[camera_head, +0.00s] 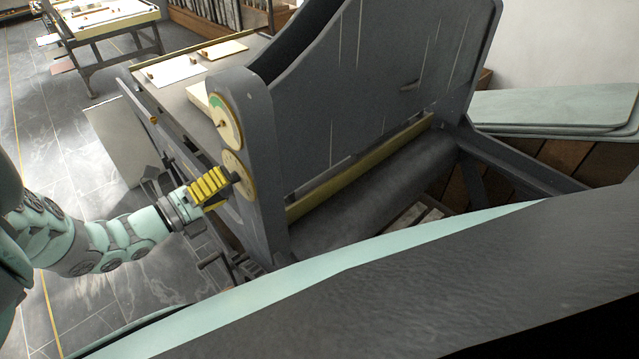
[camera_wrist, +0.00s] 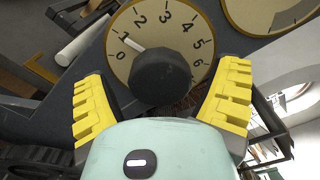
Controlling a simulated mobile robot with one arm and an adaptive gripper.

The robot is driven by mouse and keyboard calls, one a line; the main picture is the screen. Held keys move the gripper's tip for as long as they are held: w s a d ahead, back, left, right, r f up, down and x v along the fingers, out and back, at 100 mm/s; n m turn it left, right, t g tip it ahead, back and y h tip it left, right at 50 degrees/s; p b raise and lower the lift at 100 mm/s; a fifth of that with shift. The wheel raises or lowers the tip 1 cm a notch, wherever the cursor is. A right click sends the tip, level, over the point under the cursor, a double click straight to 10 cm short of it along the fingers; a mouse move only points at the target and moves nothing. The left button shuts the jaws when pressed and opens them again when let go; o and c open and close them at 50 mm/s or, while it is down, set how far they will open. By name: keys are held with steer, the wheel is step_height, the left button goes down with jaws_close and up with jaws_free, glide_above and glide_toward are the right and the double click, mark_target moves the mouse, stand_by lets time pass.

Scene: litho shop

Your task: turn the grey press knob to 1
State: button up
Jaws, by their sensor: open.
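The grey press knob (camera_wrist: 162,78) is dark and round, on a cream dial (camera_wrist: 190,40) numbered 0 to 6 in the wrist view. The white pointer (camera_wrist: 133,43) on the dial lies at or very near the 1. My gripper (camera_wrist: 162,90) is open, with one yellow finger on each side of the knob and visible gaps between fingers and knob. In the head view my gripper (camera_head: 211,187) is at the dial (camera_head: 238,168) on the press's side plate, and its fingers hide most of the knob.
The dark press (camera_head: 370,80) fills the middle of the head view, with a roller (camera_head: 370,200) below. A second round gauge (camera_head: 226,120) sits above the dial. Worktables (camera_head: 105,20) stand at the back left. Grey floor (camera_head: 95,160) is open on the left.

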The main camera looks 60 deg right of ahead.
steer(key=v, duration=1.2)
steer(key=shift+f, duration=0.1)
